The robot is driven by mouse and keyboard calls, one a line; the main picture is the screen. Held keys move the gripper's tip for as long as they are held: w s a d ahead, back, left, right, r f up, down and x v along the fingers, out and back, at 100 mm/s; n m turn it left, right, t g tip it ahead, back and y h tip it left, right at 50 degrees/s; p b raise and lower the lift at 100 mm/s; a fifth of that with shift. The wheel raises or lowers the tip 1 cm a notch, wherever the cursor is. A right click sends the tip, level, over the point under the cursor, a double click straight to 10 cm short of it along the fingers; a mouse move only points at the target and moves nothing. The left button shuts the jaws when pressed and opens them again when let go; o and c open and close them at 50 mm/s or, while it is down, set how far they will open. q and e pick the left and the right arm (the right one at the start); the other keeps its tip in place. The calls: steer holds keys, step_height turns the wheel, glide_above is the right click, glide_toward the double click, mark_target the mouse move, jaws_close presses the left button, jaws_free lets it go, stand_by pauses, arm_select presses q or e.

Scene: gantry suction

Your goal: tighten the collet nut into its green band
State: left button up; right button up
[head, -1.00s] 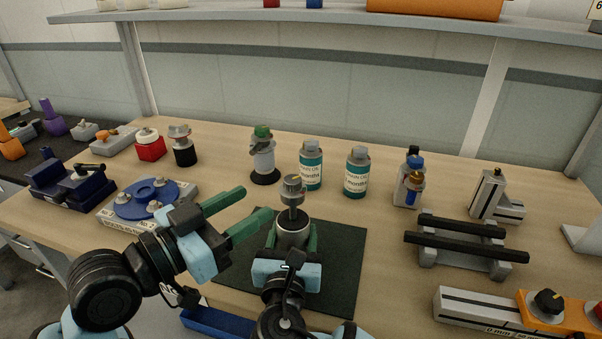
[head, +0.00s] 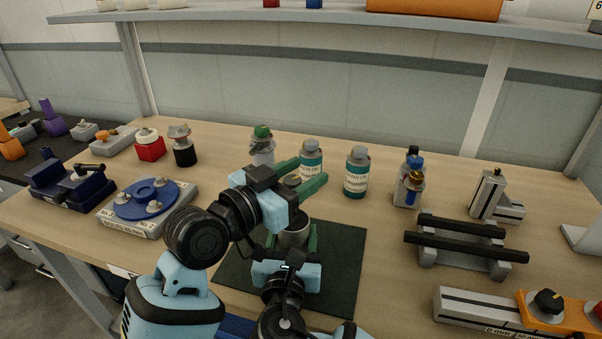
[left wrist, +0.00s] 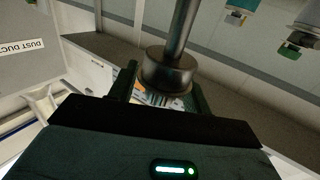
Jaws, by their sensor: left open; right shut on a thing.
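My right gripper (head: 292,238) is shut on a grey cylindrical holder (head: 293,233) that stands upright over the dark mat. The collet nut (head: 292,180) at its top is mostly hidden in the head view by my left gripper (head: 311,173). My left gripper is open, with its green fingers reaching across at the nut's height. In the left wrist view a grey metal collar (left wrist: 167,72) with a shaft lies between the two fingers (left wrist: 164,87); it appears to be the nut. I cannot tell whether the fingers touch it. I cannot make out the green band.
The dark green mat (head: 340,270) lies under the work. A blue round fixture (head: 147,200) is left, a rail stand (head: 462,243) right.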

arm_select(q)
steer(key=shift+d, duration=0.1)
steer(key=shift+c, duration=0.3)
steer(key=c, duration=0.9)
steer(key=shift+c, duration=0.2)
steer(key=shift+m+g+h, duration=0.3)
steer(key=shift+s+d+m+g+h, duration=0.15)
steer(key=shift+m+g+h, duration=0.8)
steer(key=shift+g, duration=0.55)
steer(key=shift+s+d+m+g+h, duration=0.15)
steer(key=shift+m+g+h, duration=0.6)
steer(key=shift+m+g, duration=0.6)
steer(key=o, duration=1)
